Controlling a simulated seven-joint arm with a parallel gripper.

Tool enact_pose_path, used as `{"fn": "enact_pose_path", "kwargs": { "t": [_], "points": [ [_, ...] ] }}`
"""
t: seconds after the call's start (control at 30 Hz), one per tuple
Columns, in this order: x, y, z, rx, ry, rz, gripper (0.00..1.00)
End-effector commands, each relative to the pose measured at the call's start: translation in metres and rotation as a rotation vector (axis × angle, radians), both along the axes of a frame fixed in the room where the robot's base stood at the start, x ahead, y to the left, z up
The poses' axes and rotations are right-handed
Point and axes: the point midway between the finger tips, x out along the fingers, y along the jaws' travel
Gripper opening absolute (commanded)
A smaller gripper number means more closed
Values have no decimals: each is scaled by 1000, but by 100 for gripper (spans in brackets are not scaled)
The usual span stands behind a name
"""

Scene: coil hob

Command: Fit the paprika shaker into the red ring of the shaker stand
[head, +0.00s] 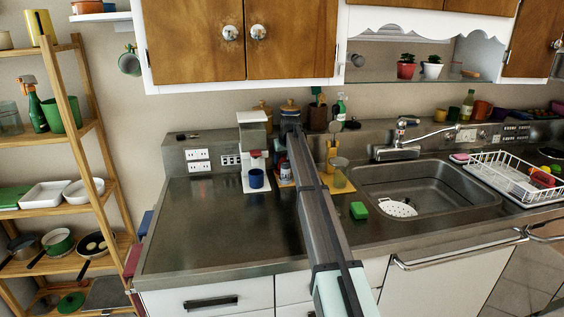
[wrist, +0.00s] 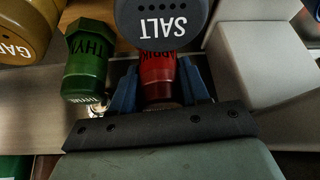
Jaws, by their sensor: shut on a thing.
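The red paprika shaker (wrist: 158,68) is between the two blue fingers of my gripper (wrist: 160,86) in the wrist view, and the gripper is shut on it. Part of its label shows; its far end is hidden behind a dark shaker top marked SALT (wrist: 164,22). I cannot tell whether these two touch.
A green thyme shaker (wrist: 86,62) stands left of my gripper, with a yellow shaker (wrist: 25,30) beyond. A pale block (wrist: 262,75) is close on the right. A white coffee machine (head: 254,130) and blue mug (head: 256,179) stand left of my arm. The left counter is clear.

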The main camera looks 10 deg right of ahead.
Motion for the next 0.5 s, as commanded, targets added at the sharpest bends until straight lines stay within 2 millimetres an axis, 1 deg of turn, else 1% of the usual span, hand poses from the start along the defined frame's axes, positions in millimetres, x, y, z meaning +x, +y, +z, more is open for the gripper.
{"fn": "enact_pose_path", "kwargs": {
  "t": [0.03,0.17,0.2,0.3,0.5],
  "points": [
    [5,0,1,-5,27,1,12],
    [6,0,2,-14,89,1,12],
    [3,0,-4,-13,90,0,12],
    [2,0,-12,-13,88,0,12],
    [3,0,-15,-13,85,0,12]
  ]
}}
